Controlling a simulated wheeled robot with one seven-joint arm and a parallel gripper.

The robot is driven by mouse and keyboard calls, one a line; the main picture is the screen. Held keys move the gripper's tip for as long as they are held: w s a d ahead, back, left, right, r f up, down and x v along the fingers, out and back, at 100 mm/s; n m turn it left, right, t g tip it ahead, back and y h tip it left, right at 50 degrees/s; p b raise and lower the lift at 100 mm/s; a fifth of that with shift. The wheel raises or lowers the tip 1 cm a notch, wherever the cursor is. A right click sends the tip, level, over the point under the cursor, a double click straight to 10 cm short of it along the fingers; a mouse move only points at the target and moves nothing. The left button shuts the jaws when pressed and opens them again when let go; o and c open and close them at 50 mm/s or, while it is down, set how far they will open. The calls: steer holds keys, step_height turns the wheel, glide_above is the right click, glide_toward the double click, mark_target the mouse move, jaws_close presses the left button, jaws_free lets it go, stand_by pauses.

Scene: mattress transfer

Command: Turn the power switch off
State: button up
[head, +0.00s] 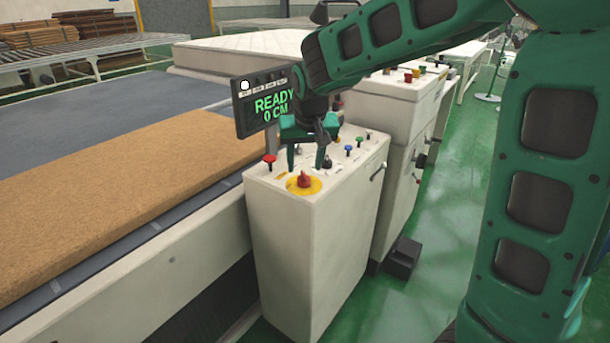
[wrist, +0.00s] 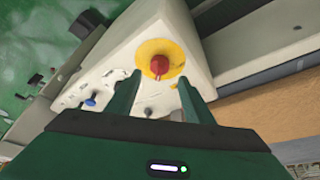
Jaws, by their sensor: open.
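The white control cabinet (head: 285,235) stands in the middle of the head view. A red rotary knob (head: 304,180) on a yellow disc is on the near part of its sloped top; I cannot tell whether this is the power switch. The knob also shows in the wrist view (wrist: 159,65), ahead of the fingertips and roughly between their lines. My gripper (head: 307,163) is open, pointing down over the panel just behind the knob. Its two green fingers show in the wrist view (wrist: 157,85) with nothing held. The knob's pointer direction is hard to read.
A red button (head: 269,160) is left of the gripper; blue (head: 348,150) and green (head: 359,141) buttons are right. A display (head: 266,103) reading "READY 0 CM" stands behind. A brown mattress pad (head: 120,165) lies on the conveyor at left. A second cabinet (head: 400,105) is behind.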

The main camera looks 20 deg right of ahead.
mark_target(304, 175)
steer(key=x, duration=0.5)
steer(key=shift+w+d+f, duration=0.1)
steer(key=shift+f, duration=0.2)
